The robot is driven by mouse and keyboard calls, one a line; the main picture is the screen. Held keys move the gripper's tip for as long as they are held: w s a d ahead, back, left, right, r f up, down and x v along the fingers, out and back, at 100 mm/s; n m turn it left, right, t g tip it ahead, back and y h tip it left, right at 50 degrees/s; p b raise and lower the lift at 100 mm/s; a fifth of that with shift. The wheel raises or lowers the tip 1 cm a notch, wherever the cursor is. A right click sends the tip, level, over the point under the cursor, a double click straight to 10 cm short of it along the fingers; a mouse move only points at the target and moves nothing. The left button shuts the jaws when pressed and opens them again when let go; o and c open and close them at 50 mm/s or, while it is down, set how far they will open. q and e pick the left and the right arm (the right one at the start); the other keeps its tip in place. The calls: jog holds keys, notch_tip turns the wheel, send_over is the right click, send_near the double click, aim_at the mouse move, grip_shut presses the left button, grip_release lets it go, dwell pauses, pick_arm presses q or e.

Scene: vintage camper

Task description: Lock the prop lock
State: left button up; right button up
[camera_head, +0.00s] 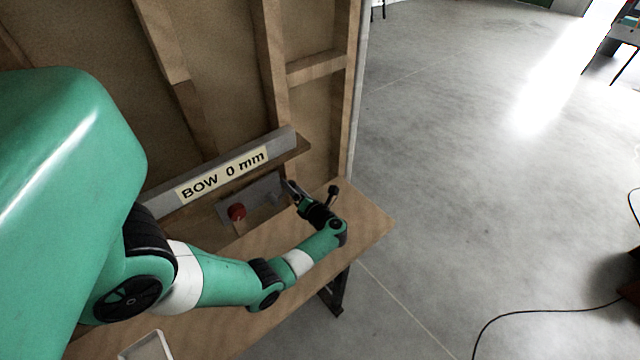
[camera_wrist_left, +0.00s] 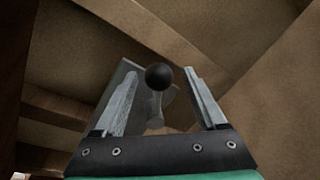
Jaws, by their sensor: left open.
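In the head view, my left gripper (camera_head: 289,188) is at the right end of a grey plate (camera_head: 262,190) on the wooden wall. That plate also carries a red knob (camera_head: 237,211) to the left. The lever is hard to make out there. My right gripper is not in view.
A wooden bench (camera_head: 365,215) lies below my left arm, with a white tray (camera_head: 146,347) near the front. Wooden wall studs (camera_head: 275,75) rise behind.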

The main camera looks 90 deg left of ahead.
pick_arm(q)
jog(key=v, duration=0.9)
jog(key=shift+w+d, duration=0.2)
jog(key=shift+d, duration=0.15)
